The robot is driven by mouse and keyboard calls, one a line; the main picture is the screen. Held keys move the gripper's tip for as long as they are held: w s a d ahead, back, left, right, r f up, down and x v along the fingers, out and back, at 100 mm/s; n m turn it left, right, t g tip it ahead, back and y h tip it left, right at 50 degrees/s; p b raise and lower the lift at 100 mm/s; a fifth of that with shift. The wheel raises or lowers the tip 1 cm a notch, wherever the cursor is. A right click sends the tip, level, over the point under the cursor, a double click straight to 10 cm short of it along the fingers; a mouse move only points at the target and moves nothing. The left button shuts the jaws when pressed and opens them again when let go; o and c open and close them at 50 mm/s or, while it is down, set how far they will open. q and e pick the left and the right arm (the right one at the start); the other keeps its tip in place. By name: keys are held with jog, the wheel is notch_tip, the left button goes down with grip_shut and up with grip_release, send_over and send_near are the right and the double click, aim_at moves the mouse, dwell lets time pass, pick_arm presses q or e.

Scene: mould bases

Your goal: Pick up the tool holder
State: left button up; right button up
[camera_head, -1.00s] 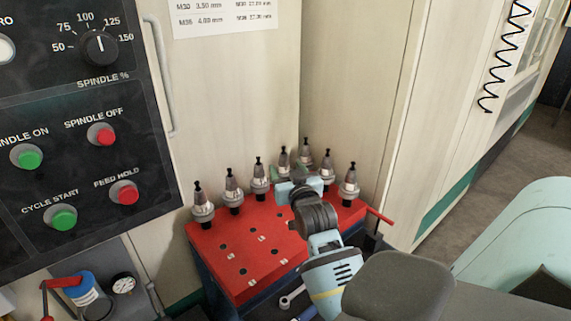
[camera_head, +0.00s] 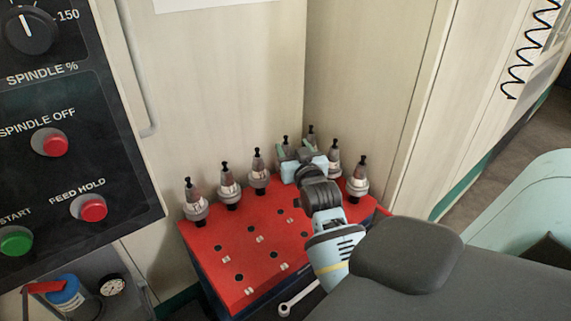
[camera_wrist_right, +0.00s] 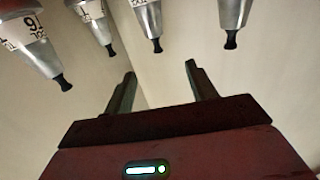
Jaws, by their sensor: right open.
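Several grey tapered tool holders stand upright in the red rack (camera_head: 222,240), including one at the left end (camera_head: 194,203), one at the back (camera_head: 311,135) and one at the right end (camera_head: 358,182). My right gripper (camera_head: 298,152) is over the back part of the rack, in front of the back holders and partly hiding them. In the right wrist view its two dark fingers (camera_wrist_right: 160,88) are apart with only the pale wall between them. Several holders show along the top of that view, one (camera_wrist_right: 233,18) near the right finger. My left gripper is out of view.
Pale machine panels meet in a corner (camera_head: 306,60) close behind the rack. A control panel (camera_head: 70,150) with buttons and a dial is at the left. The rack's front has empty holes. A wrench (camera_head: 297,300) lies below its front edge.

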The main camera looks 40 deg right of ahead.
aim_at(287, 154)
notch_tip(287, 154, down, 7)
jog(key=shift+r+b+x, duration=0.2)
jog(key=shift+b+x, duration=0.05)
jog(key=shift+x, duration=1.65)
jog(key=shift+r+b+x, duration=0.2)
jog(key=shift+x, duration=1.7)
grip_shut()
jog(key=shift+r, duration=0.25)
